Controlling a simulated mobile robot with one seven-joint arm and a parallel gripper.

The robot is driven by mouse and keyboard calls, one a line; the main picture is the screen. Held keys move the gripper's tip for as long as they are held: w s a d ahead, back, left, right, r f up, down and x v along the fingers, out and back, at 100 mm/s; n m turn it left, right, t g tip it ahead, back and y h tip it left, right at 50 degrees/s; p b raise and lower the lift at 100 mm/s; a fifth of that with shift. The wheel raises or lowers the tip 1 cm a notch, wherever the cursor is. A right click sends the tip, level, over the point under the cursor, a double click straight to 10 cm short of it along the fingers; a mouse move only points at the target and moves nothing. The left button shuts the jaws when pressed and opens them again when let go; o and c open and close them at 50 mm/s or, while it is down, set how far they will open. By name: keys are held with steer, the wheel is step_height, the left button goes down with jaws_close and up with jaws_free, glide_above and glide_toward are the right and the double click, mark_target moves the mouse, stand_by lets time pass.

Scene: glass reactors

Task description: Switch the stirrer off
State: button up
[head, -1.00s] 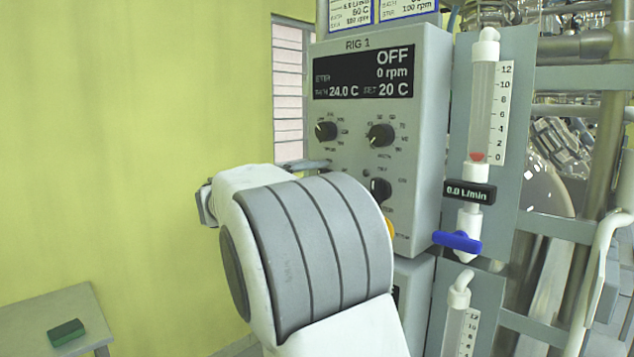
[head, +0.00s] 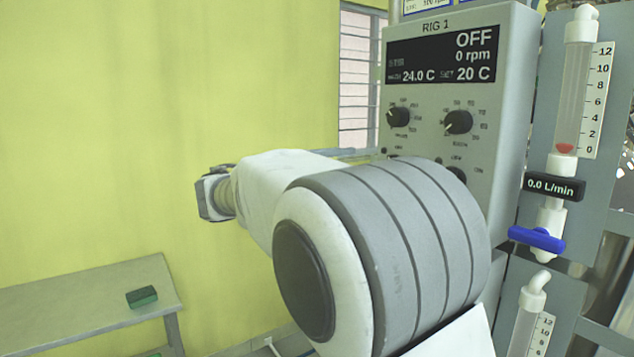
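The RIG 1 control box (head: 508,120) stands at the right of the head view. Its dark display (head: 440,58) reads OFF, 0 rpm, 24.0 C and SET 20 C. Two black knobs, a left one (head: 398,117) and a right one (head: 458,122), sit below the display; their small labels are too blurred to read. A lower knob (head: 457,174) barely shows above my arm, which hides the lower front of the box. A thin grey part, perhaps of my gripper (head: 352,153), shows between my arm and the box. Its fingers cannot be made out, nor can any contact.
A flowmeter (head: 571,95) with a 0.0 L/min readout (head: 554,187) and a blue valve handle (head: 537,239) stands right of the box. A grey table (head: 80,295) with a green block (head: 142,296) is at lower left.

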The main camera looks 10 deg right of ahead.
steer(key=v, duration=0.5)
steer(key=shift+s+a, duration=0.15)
steer(key=shift+a, duration=0.2)
steer(key=s+d+f+g+y+p, duration=0.1)
steer(key=s+d+f+y, duration=0.3)
steer(key=s, duration=0.2)
steer(key=s+d+f+g+y, duration=0.2)
steer(key=s+d+f+y, duration=0.2)
steer(key=s+f, duration=0.15)
steer(key=s+a+f+m+y, duration=0.1)
steer(key=s+a+f+y, duration=0.1)
steer(key=s, duration=0.3)
steer(key=s+a+f+m+t+y+p, duration=0.1)
steer(key=s+a+f+y, duration=0.2)
steer(key=s+y, duration=0.1)
steer(key=s+a+f+m+t+y+p, duration=0.1)
steer(key=s+a+f+m+y, duration=0.1)
steer(key=s, duration=0.5)
steer(key=shift+a+f+y, duration=0.5)
steer(key=shift+a+f, duration=0.2)
